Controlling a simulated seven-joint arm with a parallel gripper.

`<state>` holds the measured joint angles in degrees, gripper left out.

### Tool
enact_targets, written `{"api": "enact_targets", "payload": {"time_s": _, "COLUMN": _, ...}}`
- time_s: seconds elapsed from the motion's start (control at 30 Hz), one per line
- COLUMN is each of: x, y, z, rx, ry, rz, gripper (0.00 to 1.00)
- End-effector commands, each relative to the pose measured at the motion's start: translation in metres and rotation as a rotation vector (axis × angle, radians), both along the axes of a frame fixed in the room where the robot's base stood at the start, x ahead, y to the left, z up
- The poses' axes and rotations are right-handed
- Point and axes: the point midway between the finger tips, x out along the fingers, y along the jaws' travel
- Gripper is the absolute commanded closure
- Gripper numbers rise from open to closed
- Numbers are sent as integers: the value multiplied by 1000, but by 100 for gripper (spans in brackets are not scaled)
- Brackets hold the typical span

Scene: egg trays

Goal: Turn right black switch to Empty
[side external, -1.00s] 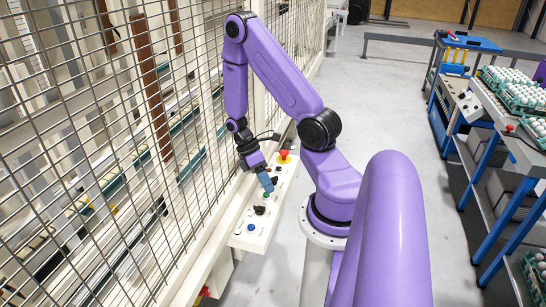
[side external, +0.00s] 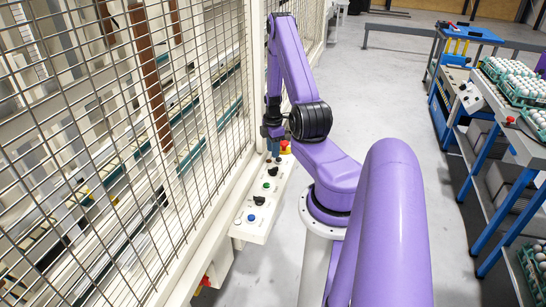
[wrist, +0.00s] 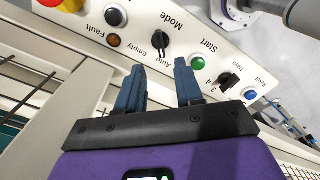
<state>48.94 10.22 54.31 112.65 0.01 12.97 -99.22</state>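The black Mode switch (wrist: 160,41) is on the white control panel (wrist: 215,42). Its Empty and Auto labels appear upside down in the wrist view. The knob looks roughly upright in that view, but I cannot tell its exact setting. My gripper (wrist: 159,65) is open, its two blue fingers apart and nothing between them. The fingertips lie just short of the switch in the wrist view, roughly lined up either side of it. In the side view my gripper (side external: 275,155) is above the far part of the panel. A second black switch (wrist: 228,82), marked Trays, is on the same panel.
Beside the Mode switch are a green Start button (wrist: 198,63) and an amber Fault lamp (wrist: 113,40). A red emergency button (wrist: 66,4) is farther along, and a blue Reset button (wrist: 250,93) is at the other end. A wire mesh fence (side external: 110,150) runs along the panel's left.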

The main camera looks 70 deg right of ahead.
Motion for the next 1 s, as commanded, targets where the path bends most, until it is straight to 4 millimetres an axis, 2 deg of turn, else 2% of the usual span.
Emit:
{"api": "enact_targets", "payload": {"time_s": 0.8, "x": 0, "y": 1, "z": -81, "rx": 2, "ry": 2, "rz": -1, "gripper": 64}}
{"api": "enact_targets", "payload": {"time_s": 1.0, "x": 0, "y": 1, "z": -80, "rx": 1, "ry": 1, "rz": -1, "gripper": 64}}
